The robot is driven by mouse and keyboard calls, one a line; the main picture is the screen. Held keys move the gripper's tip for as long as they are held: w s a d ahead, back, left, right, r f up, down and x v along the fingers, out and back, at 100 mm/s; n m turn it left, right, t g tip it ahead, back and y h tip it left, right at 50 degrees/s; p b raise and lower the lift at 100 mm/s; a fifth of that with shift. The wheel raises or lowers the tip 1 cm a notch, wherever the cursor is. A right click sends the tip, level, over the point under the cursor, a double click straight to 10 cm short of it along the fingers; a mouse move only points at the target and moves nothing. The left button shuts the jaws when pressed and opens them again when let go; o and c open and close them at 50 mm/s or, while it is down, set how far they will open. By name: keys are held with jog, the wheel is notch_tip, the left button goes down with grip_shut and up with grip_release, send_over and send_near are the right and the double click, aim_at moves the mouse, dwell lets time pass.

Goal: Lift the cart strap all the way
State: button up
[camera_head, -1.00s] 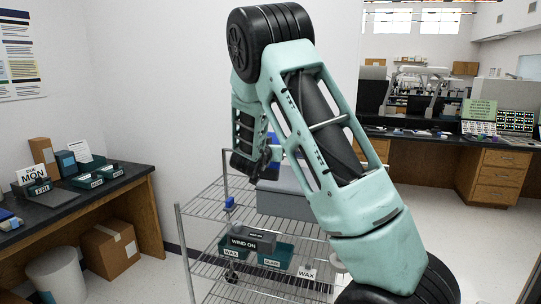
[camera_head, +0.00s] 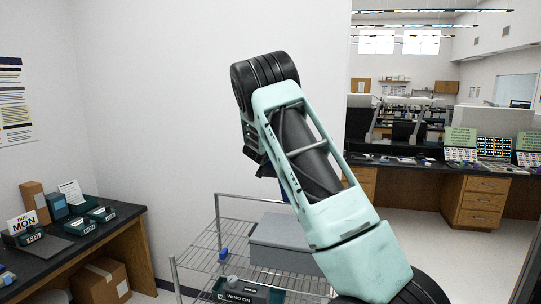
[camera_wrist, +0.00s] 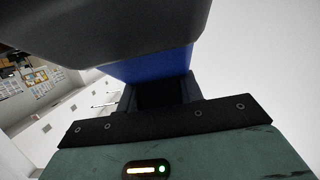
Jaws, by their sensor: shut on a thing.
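In the wrist view my gripper (camera_wrist: 157,93) is shut on a blue piece (camera_wrist: 152,66), which I take to be the cart strap. Only a blue band of it shows, and its ends are hidden. A large dark grey shape (camera_wrist: 100,25) fills the top of that view, directly beyond the blue piece.
A teal tray marked "WIND ON" (camera_head: 240,297) sits lower down. A dark bench (camera_head: 75,245) with trays stands at left, a cardboard box (camera_head: 100,282) beneath it. A wall is behind the cart.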

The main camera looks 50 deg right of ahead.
jog(key=shift+w+d+r, duration=0.25)
jog(key=shift+d+r, duration=0.3)
jog(key=shift+d, duration=0.1)
jog(key=o, duration=1)
jog(key=b+v, duration=0.3)
jog(key=v, duration=1.4)
jog(key=shift+a+b, duration=0.25)
jog(key=shift+b, duration=0.05)
